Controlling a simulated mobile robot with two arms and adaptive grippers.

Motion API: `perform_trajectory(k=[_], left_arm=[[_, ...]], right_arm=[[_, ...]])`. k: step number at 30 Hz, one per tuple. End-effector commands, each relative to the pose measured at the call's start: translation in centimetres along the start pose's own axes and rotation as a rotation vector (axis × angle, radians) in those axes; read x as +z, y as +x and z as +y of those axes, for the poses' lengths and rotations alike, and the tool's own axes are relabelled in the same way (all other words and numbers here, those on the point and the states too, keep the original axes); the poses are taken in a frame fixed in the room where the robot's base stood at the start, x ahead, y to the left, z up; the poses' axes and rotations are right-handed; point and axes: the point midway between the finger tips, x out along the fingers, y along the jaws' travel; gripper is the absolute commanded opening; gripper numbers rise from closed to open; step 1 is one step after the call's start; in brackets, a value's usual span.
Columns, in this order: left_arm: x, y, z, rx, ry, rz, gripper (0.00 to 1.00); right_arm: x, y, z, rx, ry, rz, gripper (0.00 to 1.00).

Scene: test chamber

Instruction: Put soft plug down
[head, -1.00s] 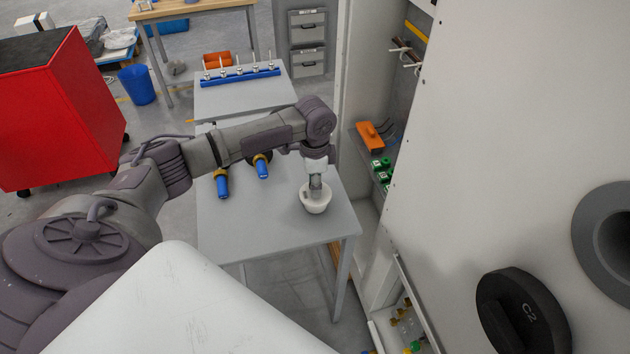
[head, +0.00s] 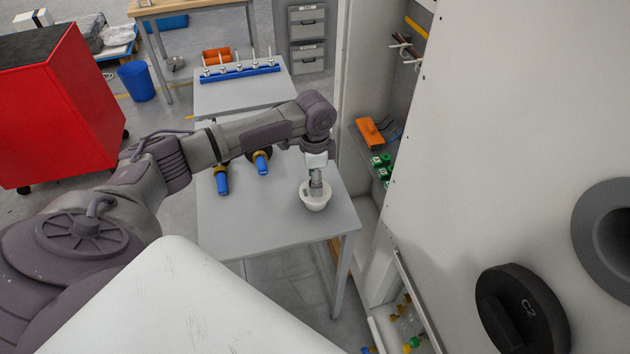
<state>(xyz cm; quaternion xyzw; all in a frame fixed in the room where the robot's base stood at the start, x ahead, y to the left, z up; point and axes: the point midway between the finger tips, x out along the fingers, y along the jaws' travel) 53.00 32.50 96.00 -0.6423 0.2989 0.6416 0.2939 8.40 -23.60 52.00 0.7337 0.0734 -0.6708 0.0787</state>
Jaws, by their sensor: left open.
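The soft plug looks to be the white, round, cup-like piece (head: 314,204) on the grey table (head: 270,222), near its right edge. My left gripper (head: 316,187) points down right over it, with its fingertips at the top of the white piece. The jaws are open, though the fingers are small here and partly overlap the plug. Whether they touch it I cannot tell. My right gripper is not in view.
Two blue plugs with yellow collars (head: 222,180) lie on the same table, left of the white piece. A blue rack (head: 240,74) with several pins stands behind. A white cabinet wall (head: 470,150) rises close on the right, with a black C2 cap (head: 522,310).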

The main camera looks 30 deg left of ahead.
Motion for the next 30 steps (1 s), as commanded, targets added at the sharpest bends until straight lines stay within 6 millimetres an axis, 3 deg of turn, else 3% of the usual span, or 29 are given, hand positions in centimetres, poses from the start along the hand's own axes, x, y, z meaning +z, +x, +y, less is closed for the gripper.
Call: perform_trajectory(k=[9, 15, 21, 30], left_arm=[[-0.1, -6.6, -0.1, -0.005, 0.001, 0.005, 0.58], [-0.1, -9.8, -0.1, -0.003, -0.001, 0.003, 0.58], [0.0, -11.1, 0.0, -0.002, -0.001, 0.001, 0.58], [0.0, -11.1, 0.0, -0.001, -0.001, 0.001, 0.58]], right_arm=[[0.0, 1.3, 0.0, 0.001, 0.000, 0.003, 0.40], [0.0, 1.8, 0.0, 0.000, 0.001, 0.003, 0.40], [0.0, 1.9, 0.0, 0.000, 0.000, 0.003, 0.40], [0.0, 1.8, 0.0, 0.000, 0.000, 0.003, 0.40]])
